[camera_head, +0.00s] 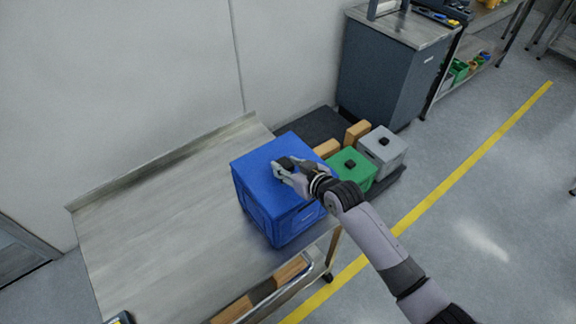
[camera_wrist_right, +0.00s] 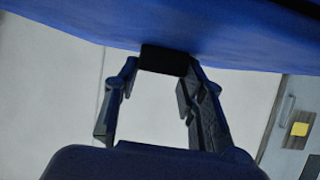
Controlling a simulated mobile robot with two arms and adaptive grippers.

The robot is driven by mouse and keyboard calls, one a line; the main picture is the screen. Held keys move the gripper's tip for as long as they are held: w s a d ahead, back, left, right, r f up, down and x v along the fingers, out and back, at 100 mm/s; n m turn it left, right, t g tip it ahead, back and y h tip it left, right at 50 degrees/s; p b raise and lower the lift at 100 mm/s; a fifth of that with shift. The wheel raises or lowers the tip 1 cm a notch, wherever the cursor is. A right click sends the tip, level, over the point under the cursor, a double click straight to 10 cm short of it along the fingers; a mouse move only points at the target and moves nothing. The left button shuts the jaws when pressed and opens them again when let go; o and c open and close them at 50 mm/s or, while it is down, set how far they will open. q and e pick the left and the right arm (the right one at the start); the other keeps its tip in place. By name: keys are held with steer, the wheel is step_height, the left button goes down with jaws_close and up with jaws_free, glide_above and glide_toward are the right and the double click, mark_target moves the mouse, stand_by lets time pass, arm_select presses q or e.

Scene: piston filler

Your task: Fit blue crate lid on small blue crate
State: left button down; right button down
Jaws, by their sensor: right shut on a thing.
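The small blue crate (camera_head: 278,217) stands on the right end of the steel table. The blue crate lid (camera_head: 259,158) covers its top and looks level and lined up with it. I cannot tell whether any gap is left between them. My right gripper (camera_head: 284,168) is above the lid, shut on its black knob. In the right wrist view, the fingers of my right gripper (camera_wrist_right: 163,75) are on both sides of the black knob (camera_wrist_right: 164,60), under the blue lid face (camera_wrist_right: 200,30). My left gripper is not in view.
A dark cabinet (camera_head: 385,75) stands behind.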

steer(key=c, duration=0.9)
jaws_free()
steer(key=shift+c, duration=0.2)
steer(key=o, duration=0.4)
step_height(320, 180, up, 7)
steer(key=p, duration=0.6)
steer(key=shift+p, duration=0.4)
